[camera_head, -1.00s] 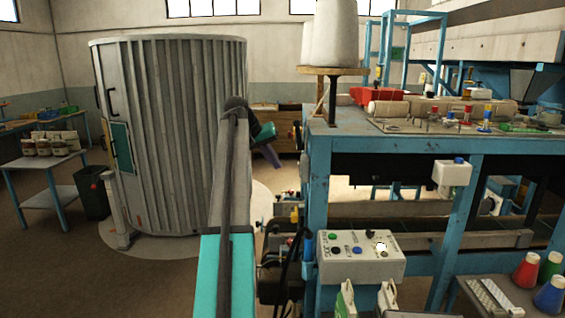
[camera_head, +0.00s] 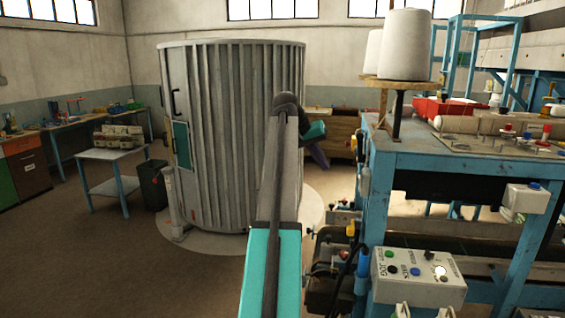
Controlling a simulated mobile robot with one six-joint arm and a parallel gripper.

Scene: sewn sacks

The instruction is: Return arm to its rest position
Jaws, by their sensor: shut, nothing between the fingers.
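My arm rises from the bottom middle of the head view, with a teal lower link and a grey upper link. It is bent at the top, in front of the grey ribbed cylinder. My gripper (camera_head: 320,157) hangs beyond that bend, a small dark purple-grey shape pointing down and to the right. It is shut, and no object shows in it. It appears in the gap between the cylinder and the blue machine frame, apart from both. Part of the wrist is hidden behind the arm.
The grey ribbed cylinder (camera_head: 235,135) stands on a pale round floor plate. At right is the blue machine frame (camera_head: 425,163) with white cones (camera_head: 405,45) and a control box (camera_head: 418,277). A small table (camera_head: 112,156) and dark bin (camera_head: 153,186) stand left. Floor at lower left is clear.

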